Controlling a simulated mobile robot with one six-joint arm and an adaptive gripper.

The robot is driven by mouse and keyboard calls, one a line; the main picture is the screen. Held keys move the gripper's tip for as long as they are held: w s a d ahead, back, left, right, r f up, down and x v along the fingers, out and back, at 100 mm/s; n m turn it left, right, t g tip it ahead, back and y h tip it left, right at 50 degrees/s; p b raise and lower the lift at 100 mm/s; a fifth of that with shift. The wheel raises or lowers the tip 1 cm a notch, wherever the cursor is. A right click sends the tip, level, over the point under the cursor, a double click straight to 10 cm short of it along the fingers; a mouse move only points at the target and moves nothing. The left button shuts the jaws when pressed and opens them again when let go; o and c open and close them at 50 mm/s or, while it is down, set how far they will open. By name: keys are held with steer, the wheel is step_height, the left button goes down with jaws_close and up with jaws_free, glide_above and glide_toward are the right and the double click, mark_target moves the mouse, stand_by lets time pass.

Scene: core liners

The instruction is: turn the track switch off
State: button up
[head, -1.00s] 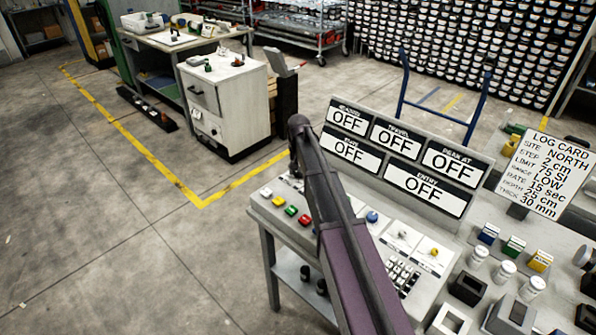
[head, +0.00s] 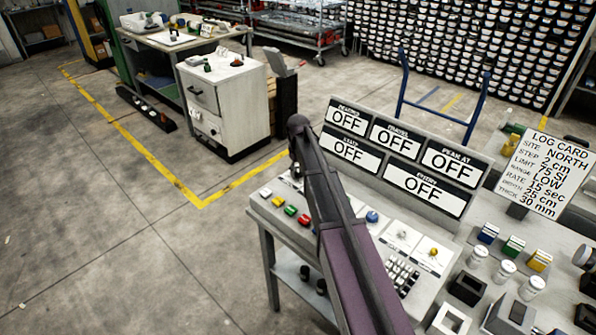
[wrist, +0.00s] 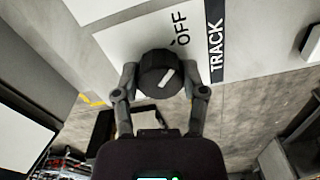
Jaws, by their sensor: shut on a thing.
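The track switch (wrist: 158,66) is a round black knob with a short white mark, on a white plate in the wrist view. The plate (wrist: 122,43) reads OFF beside the knob, and a black strip reads TRACK. The white mark tilts toward the upper right, roughly toward OFF. My gripper (wrist: 160,80) is shut on the knob, one finger on each side.
A display board (head: 394,197) behind the console shows OFF in every window. Coloured push buttons (head: 291,211) sit left of my arm; a blue knob (head: 372,217), keypad, small jars and blocks are to its right. The floor (head: 110,235) left of the console is clear.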

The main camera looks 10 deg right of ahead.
steer(key=shift+s, duration=0.1)
steer(key=o, duration=1.1)
steer(key=shift+m, duration=0.4)
